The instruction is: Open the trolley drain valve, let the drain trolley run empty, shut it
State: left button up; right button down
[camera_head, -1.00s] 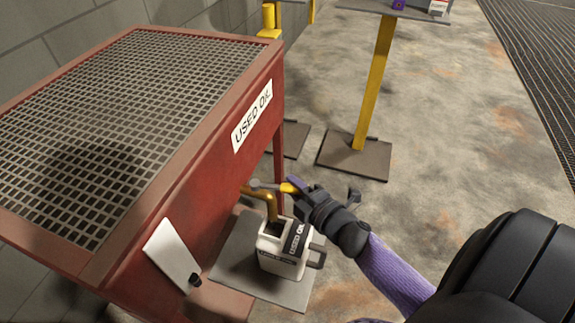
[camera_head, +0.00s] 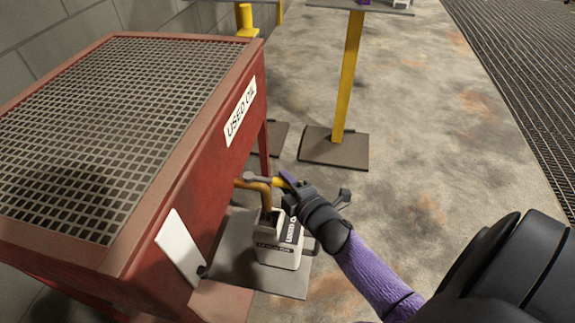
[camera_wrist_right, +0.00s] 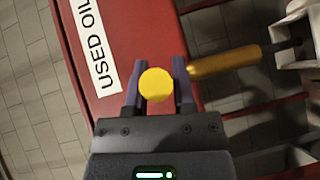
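The drain trolley (camera_head: 225,160) is a red box with a grating on top and a "USED OIL" label, also in the right wrist view (camera_wrist_right: 138,30). A brass drain spout (camera_head: 263,188) comes out of its side and bends down to a white used-oil can (camera_head: 278,252). My right gripper (camera_head: 287,184) is at this handle. No oil stream can be made out. My left gripper is not in view.
The can stands on a grey plate (camera_head: 230,262) on the floor. A white panel (camera_head: 180,248) is on the trolley's side. A yellow-posted stand (camera_head: 348,80) is behind, and a floor grate (camera_head: 520,80) runs along the right. The concrete between them is clear.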

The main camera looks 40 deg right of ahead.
jog(key=c, duration=0.5)
grip_release()
jog(key=shift+f, duration=0.1)
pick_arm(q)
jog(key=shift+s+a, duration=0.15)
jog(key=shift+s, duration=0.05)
pick_arm(e)
jog(key=shift+o, duration=0.3)
pick_arm(q)
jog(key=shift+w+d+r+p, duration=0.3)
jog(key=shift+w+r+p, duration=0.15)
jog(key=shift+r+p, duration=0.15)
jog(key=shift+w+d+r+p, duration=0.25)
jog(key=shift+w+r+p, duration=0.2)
jog(key=shift+p, duration=0.1)
pick_arm(e)
jog(key=s+r, duration=0.1)
jog(key=s, duration=0.8)
jog(key=shift+s+a+r, duration=0.25)
jog(key=shift+s+a, duration=0.1)
jog(key=shift+s, duration=0.05)
